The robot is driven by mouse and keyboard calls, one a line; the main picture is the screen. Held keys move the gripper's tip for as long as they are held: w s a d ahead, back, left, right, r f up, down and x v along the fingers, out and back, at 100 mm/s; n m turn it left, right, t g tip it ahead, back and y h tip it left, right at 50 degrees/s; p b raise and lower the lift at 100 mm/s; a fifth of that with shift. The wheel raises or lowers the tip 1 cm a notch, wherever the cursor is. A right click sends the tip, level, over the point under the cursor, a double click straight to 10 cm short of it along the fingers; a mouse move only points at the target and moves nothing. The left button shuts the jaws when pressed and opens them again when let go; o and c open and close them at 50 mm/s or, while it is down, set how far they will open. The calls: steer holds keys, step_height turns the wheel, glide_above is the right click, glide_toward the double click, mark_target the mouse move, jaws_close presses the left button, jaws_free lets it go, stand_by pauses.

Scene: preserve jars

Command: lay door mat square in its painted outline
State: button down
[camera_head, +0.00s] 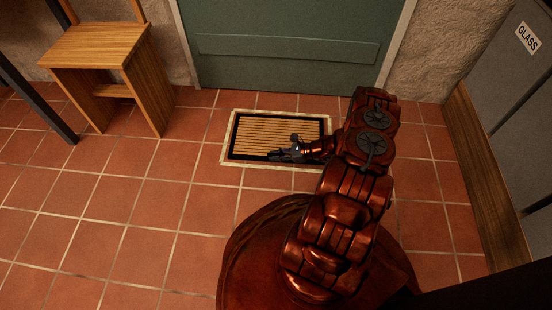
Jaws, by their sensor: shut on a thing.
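The door mat (270,129), ribbed tan with a black border, lies flat on the tiles in front of the green door. The painted outline (225,141) is a pale rectangle around it. The mat looks roughly parallel to the outline, with pale paint showing along the left, top and bottom. My gripper (277,155) reaches in from the right and is shut on the mat near its front edge. My gripper and arm hide part of the mat's front right and the outline's right front corner.
The green door (285,45) is shut behind the mat. A wooden chair or stool (115,50) stands at the left beside a dark post (35,95). At the right are a wooden board (485,175) and a grey bin labelled GLASS (515,75).

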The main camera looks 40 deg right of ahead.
steer(key=c, duration=1.1)
jaws_free()
steer(key=shift+c, duration=0.2)
